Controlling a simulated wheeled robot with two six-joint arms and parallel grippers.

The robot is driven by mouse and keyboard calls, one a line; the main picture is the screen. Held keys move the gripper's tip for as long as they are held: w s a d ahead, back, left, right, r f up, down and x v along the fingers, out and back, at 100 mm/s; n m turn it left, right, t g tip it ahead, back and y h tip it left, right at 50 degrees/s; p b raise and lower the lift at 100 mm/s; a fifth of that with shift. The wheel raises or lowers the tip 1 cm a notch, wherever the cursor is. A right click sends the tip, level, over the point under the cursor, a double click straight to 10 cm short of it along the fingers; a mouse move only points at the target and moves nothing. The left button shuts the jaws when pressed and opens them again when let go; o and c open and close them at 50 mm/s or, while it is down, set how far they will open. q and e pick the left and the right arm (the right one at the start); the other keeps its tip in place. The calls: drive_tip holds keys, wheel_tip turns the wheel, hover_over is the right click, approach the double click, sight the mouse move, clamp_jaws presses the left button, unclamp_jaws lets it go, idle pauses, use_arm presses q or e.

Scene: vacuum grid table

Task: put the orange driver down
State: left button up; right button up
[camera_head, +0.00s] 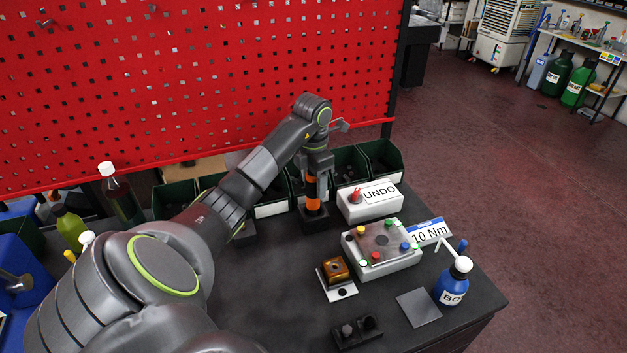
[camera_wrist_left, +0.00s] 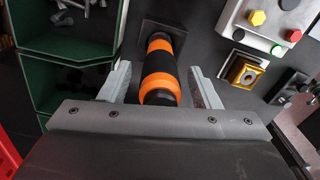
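The orange driver (camera_head: 312,207), banded orange and black, stands upright at the dark square holder (camera_head: 320,224) near the back of the table. In the left wrist view, the driver (camera_wrist_left: 160,70) points away from the camera, and its far end meets the dark square holder (camera_wrist_left: 178,30). My left gripper (camera_head: 315,178) is over the driver from above. In the left wrist view, its fingers (camera_wrist_left: 161,84) are on either side of the handle, with a visible gap on each side, so it is open and not clamped. My right gripper is not in view.
Green bins (camera_head: 382,157) line the back below the red pegboard (camera_head: 200,80). A white UNDO box (camera_head: 350,209) is close on the right. A white box with coloured knobs (camera_head: 397,259), a brown block (camera_head: 336,268) and a blue bottle (camera_head: 452,284) stand in front. The table's front middle (camera_head: 270,290) is clear.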

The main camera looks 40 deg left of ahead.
use_arm(q)
drive_tip(key=shift+r, duration=0.1)
wheel_tip(320, 180, up, 12)
drive_tip(key=p, duration=1.2)
drive_tip(key=shift+r, duration=0.1)
idle(0.3)
